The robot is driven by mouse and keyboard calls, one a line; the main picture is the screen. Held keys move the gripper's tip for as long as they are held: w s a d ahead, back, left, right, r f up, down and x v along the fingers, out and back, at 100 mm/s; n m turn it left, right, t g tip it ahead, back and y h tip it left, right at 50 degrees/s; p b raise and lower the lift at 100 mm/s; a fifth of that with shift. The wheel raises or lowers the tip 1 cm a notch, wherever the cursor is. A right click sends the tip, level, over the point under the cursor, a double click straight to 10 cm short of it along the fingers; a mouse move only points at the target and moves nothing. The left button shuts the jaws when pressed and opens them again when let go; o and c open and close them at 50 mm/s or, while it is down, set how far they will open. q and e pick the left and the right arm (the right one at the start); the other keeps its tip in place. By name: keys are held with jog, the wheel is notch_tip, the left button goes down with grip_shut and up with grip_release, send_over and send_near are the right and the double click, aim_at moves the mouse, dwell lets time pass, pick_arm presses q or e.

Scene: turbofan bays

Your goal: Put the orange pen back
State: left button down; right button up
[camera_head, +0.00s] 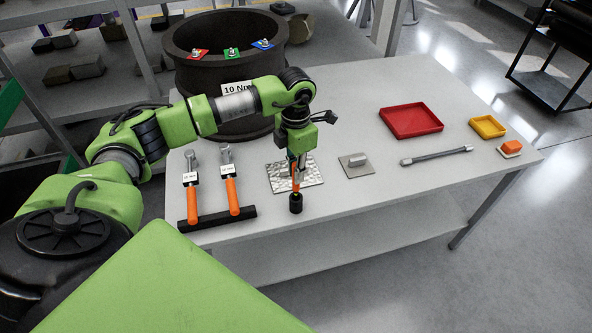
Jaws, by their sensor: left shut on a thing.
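The orange pen (295,175) is upright, shut in my left gripper (298,158), over the front part of the table. A small black cup-like holder (296,204) stands at the table's front edge, right under the pen. The pen's lower end meets the top of this holder in the picture; I cannot tell whether it is inside, touching or just above. The gripper fingers are small and partly hidden by the wrist. My right gripper is not in view.
The table (400,190) holds a crinkled metal sheet (312,179) behind the pen, a grey plate (350,171), a rod (437,156), a red tray (411,131) and a yellow tray (487,132). Two orange-handled wrenches (231,195) rest on a black rack left. A large dark ring (205,83) stands behind.

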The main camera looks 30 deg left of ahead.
aim_at(296, 188)
pick_arm(q)
jog(key=shift+f+b, duration=0.7)
jog(key=shift+f, duration=0.25)
jog(key=shift+f+b, duration=1)
jog(key=shift+f, duration=0.25)
dwell(0.6)
jog(key=shift+f+b, duration=1.15)
jog(key=shift+f, duration=0.3)
dwell(0.6)
jog(key=c, duration=1.9)
grip_release()
jog(key=shift+r, duration=0.1)
notch_tip(296, 188, up, 12)
jog(key=shift+f, duration=0.1)
jog(key=shift+w, duration=0.1)
